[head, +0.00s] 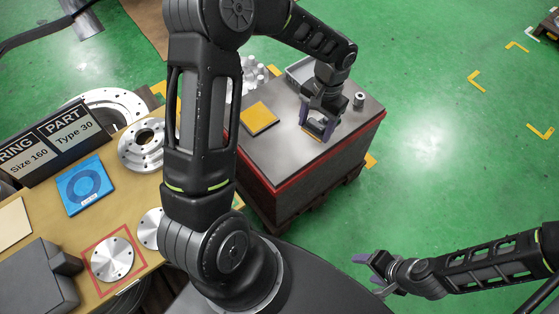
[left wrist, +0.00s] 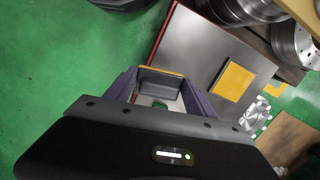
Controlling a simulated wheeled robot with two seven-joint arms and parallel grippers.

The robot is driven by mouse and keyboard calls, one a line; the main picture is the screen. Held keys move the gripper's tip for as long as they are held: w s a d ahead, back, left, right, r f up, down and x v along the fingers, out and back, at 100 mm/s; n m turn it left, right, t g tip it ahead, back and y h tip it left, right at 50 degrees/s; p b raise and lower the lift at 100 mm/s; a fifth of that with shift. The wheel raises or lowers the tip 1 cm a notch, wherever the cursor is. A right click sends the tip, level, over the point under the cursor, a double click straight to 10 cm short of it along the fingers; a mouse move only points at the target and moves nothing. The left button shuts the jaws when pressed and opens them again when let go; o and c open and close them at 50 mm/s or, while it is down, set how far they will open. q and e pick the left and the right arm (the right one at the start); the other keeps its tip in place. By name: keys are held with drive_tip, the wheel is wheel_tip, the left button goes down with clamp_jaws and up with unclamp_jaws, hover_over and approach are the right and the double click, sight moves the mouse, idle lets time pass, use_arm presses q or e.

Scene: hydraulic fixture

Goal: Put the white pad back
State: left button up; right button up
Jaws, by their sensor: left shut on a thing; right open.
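My left gripper (head: 318,127) is over the right part of the cart's grey top, its fingers closed on a dark grey block with an orange edge. The block (left wrist: 160,84) shows between the purple fingers in the left wrist view, with a small white and green patch below it. I cannot tell whether the block touches the cart top. A cream-white flat pad (head: 14,222) lies on the bench at the far left, cut by the picture edge. My right gripper (head: 368,268) is open and empty over the floor at lower right.
The cart top (head: 275,158) holds a yellow-orange square (head: 259,118), a grey tray (head: 300,72) and a small metal cylinder (head: 359,99). The bench has a blue square part (head: 85,186), metal flanges (head: 112,258) and a sign (head: 62,140). The cart top's front is clear.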

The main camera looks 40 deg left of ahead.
use_arm(q)
drive_tip(key=s+a+f+m+b, duration=0.2)
drive_tip(key=s+a+b, duration=0.4)
drive_tip(key=a+b, duration=0.2)
drive_tip(key=shift+f+b, duration=0.2)
drive_tip(key=shift+b, duration=1.05)
drive_tip(key=b, duration=0.2)
hover_over(277, 158)
drive_tip(key=shift+w+f, duration=0.15)
drive_tip(key=shift+f, duration=1.45)
drive_tip(key=shift+w+f, duration=0.1)
drive_tip(key=shift+f, duration=1.45)
drive_tip(key=shift+f+b, duration=0.3)
drive_tip(key=shift+f, duration=1.55)
